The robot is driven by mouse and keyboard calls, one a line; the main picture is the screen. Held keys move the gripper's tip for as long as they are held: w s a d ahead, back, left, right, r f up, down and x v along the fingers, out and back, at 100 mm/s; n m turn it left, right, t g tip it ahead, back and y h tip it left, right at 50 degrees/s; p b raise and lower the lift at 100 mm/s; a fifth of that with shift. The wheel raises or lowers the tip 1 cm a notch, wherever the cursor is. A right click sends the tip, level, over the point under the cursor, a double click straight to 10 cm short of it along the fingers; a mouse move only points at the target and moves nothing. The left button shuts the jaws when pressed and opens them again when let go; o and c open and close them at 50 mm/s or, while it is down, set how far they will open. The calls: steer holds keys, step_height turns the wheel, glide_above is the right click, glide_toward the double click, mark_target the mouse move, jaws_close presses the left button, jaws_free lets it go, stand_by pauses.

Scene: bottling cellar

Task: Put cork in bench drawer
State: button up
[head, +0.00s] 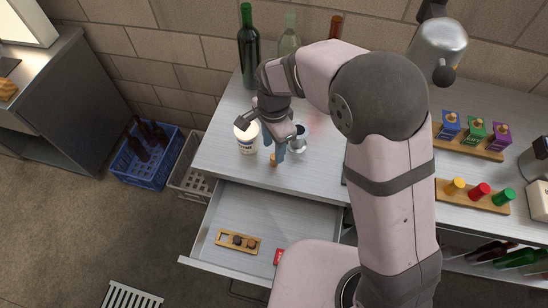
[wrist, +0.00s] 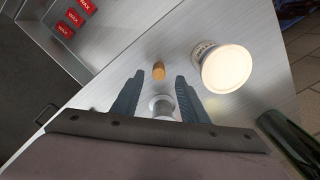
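The cork (head: 273,161) is a small tan cylinder on the bench top near its front edge. It also shows in the wrist view (wrist: 158,71), just beyond my fingertips and roughly centred between them. My gripper (head: 274,150) is above the bench close to the cork. In the wrist view its two blue-grey fingers (wrist: 159,78) are apart with nothing held. The bench drawer (head: 273,204) is pulled out below the bench front. It holds a wooden tray (head: 222,238) with dark round pieces and red wax blocks (wrist: 68,18), partly hidden by my arm in the head view.
A white jar (head: 246,139) stands left of the cork. Bottles (head: 249,50) line the wall. Wooden racks (head: 470,146) with coloured pieces lie at right.

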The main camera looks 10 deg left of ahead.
mark_target(273, 157)
steer(key=shift+s+f+p, duration=0.15)
steer(key=shift+f+p, duration=0.3)
steer(key=shift+f, duration=0.1)
steer(key=shift+f+p, duration=0.75)
steer(key=shift+f, duration=1.3)
jaws_close()
